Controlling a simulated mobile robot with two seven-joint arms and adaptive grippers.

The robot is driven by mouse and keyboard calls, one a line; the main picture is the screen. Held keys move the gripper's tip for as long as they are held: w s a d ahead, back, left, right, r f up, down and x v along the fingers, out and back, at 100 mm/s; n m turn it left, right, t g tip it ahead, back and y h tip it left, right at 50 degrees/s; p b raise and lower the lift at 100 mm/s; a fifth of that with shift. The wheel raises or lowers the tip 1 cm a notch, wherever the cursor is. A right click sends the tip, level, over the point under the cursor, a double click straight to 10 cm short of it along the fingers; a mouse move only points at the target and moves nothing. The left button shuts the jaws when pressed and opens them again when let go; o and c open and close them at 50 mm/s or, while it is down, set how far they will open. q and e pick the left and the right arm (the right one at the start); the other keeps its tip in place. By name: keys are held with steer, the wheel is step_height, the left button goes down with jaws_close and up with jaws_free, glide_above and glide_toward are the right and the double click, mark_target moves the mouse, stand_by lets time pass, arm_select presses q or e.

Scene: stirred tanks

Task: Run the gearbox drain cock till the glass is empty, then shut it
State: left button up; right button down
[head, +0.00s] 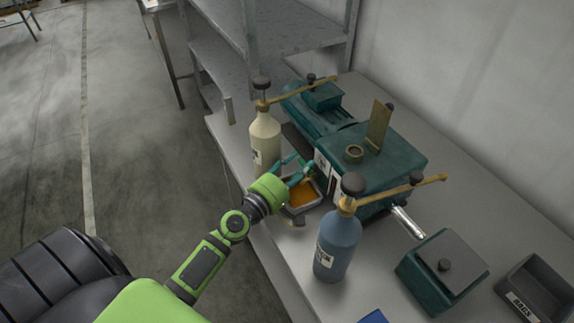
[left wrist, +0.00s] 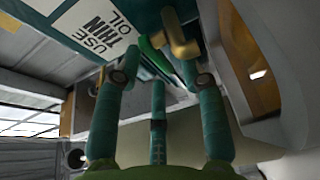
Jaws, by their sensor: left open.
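The gearbox is the teal machine (head: 400,152) on the bench. A small brass fitting, apparently the drain cock (head: 311,169), is low on its near end; it also shows in the left wrist view (left wrist: 181,36). My left gripper (head: 294,170) is open at that end, its teal fingers (left wrist: 157,75) close to the brass fitting. I cannot tell whether they touch it. A pale tray (head: 287,211) with amber oil (head: 304,195) sits below the gripper. A label reading "USE THIN OIL" (left wrist: 98,28) is on the gearbox. I cannot make out the glass or its level. My right gripper is out of view.
A cream bottle (head: 266,140) and a blue bottle (head: 339,243), each with a long brass spout, flank the tray. A teal box with a grey lid (head: 441,268) and a dark bin (head: 540,287) stand to the right. Grey shelves (head: 285,25) rise behind.

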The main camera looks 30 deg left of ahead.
arm_select(q)
steer(key=s, duration=0.4)
steer(key=s+a, duration=0.1)
steer(key=s, duration=0.6)
steer(key=shift+s+a, duration=0.3)
steer(key=shift+a, duration=0.1)
steer(key=s+d+r+b, duration=0.1)
steer(key=s+d+r, duration=0.1)
steer(key=s, duration=0.3)
steer(key=shift+s+d+b, duration=0.15)
steer(key=shift+s+b, duration=0.15)
stand_by(0.7)
